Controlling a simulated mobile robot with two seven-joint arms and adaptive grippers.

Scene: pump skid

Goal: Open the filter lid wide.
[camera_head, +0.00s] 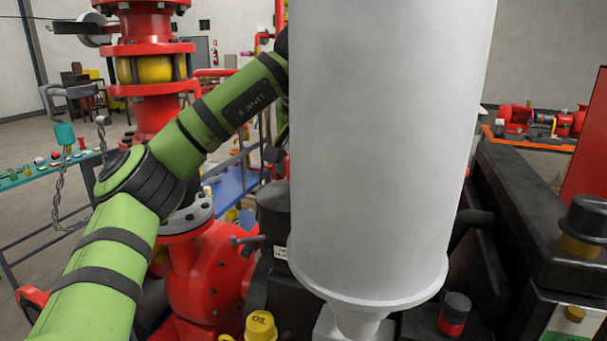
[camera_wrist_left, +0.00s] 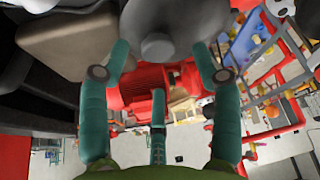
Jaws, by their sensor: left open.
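A tall pale grey cylinder (camera_head: 385,150) with a flanged, tapering lower end fills the middle of the head view; its top is cut off. I cannot tell for sure whether it belongs to the filter, and no lid is clearly seen there. My left arm reaches from the lower left to behind this cylinder, which hides the left gripper. In the left wrist view, my left gripper (camera_wrist_left: 160,62) has its teal fingers spread and empty. A grey rounded body with a round knob (camera_wrist_left: 157,46) lies at the top, between the fingertips; contact cannot be told. My right gripper is not seen.
A red pump casing (camera_head: 213,270) and a red flanged pipe (camera_head: 150,105) stand left of the cylinder. A yellow oil cap (camera_head: 261,326) and a black-and-red cap (camera_head: 454,314) are low in front. A black frame (camera_head: 535,200) stands at right.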

